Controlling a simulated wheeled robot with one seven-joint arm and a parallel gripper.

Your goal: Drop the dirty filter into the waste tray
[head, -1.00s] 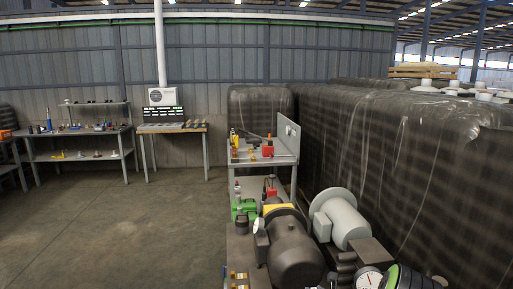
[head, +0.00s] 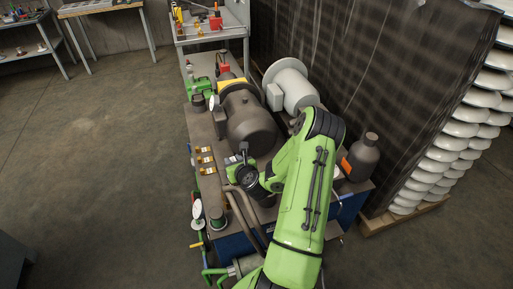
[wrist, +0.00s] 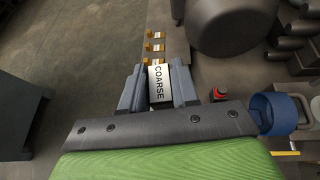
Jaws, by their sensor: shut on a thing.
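My gripper (wrist: 157,78) is shut on a pale block labelled COARSE (wrist: 160,84), which sits between its two grey fingers in the wrist view. I take this block to be the filter; no dirt can be made out on it. No waste tray can be identified for certain in either view.
Several small amber-and-white pieces (head: 206,160) lie on the bench (head: 208,183) left of my gripper. A dark drum (head: 250,123), a grey cylinder (head: 290,88) and pipes crowd the bench. A dark box (head: 12,262) stands at lower left. Open floor (head: 90,150) lies left.

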